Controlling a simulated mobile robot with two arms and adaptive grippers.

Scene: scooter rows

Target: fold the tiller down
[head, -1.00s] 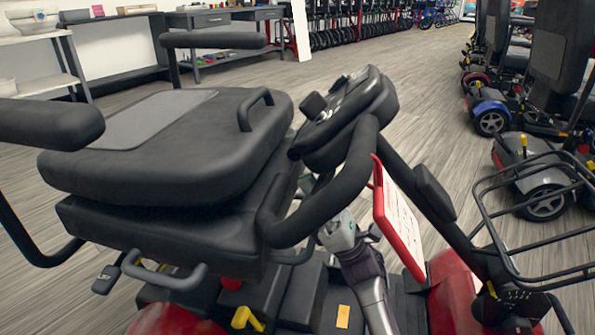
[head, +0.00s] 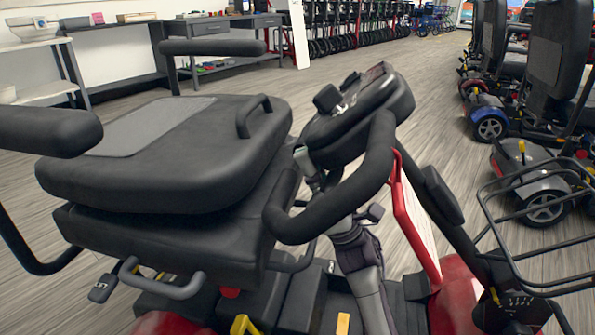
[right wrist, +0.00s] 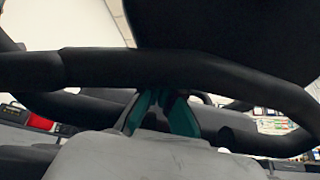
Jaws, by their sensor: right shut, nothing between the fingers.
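The scooter's tiller leans toward the seat, with a dark console (head: 358,118) and a black loop handlebar (head: 378,165) at its top. Its black post (head: 455,238) runs down to the red front of the scooter. My right arm comes up from the floor deck behind the handlebar. My right gripper (head: 303,160) is just below the console, partly hidden by it and the handlebar. In the right wrist view my teal fingers (right wrist: 160,100) are shut and empty, close under the black bar (right wrist: 190,68); contact is unclear. My left gripper is out of view.
The seat (head: 200,160) has its backrest folded flat, close to the handlebar's left. Armrests (head: 45,130) stick out at left. A wire basket (head: 545,215) is at the front. More scooters (head: 545,180) stand at right; the floor between is clear.

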